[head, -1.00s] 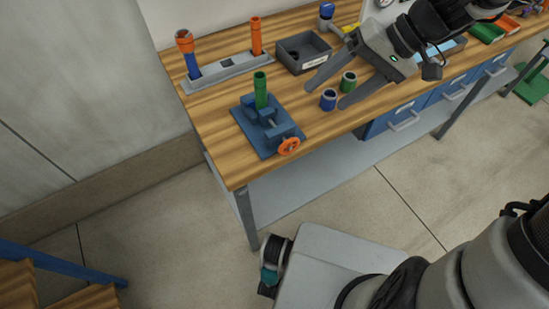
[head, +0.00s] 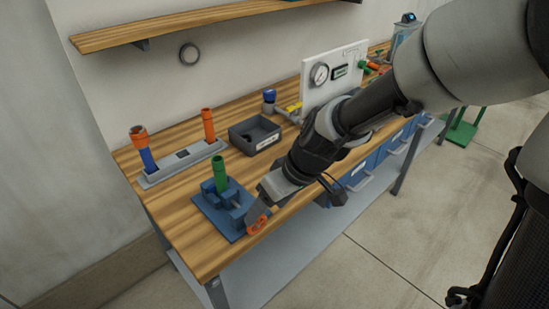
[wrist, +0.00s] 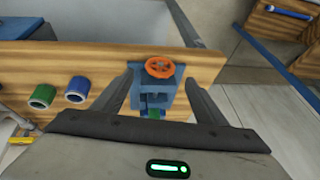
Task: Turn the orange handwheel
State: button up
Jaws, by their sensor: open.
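The orange handwheel (head: 257,224) is on the front of a blue vise (head: 228,206) at the bench's near edge. In the head view my gripper (head: 262,212) is right at the wheel and partly covers it. My gripper (wrist: 162,75) is open there, one finger on each side of the vise and wheel. I cannot tell whether a finger touches the wheel. A green tube (head: 219,174) stands upright in the vise.
A grey rack (head: 183,162) with blue and orange tubes stands behind the vise. A dark grey bin (head: 255,135) is to its right. Green (wrist: 42,97) and blue (wrist: 77,90) cylinders are on the bench beside the gripper. A gauge panel (head: 334,77) stands further right.

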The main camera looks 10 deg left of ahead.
aim_at(259, 220)
jog(key=b+x, duration=0.1)
jog(key=x, duration=0.5)
jog(key=shift+a+f, duration=0.1)
jog(key=shift+f, duration=0.05)
jog(key=shift+c, duration=0.2)
jog(key=c, duration=1)
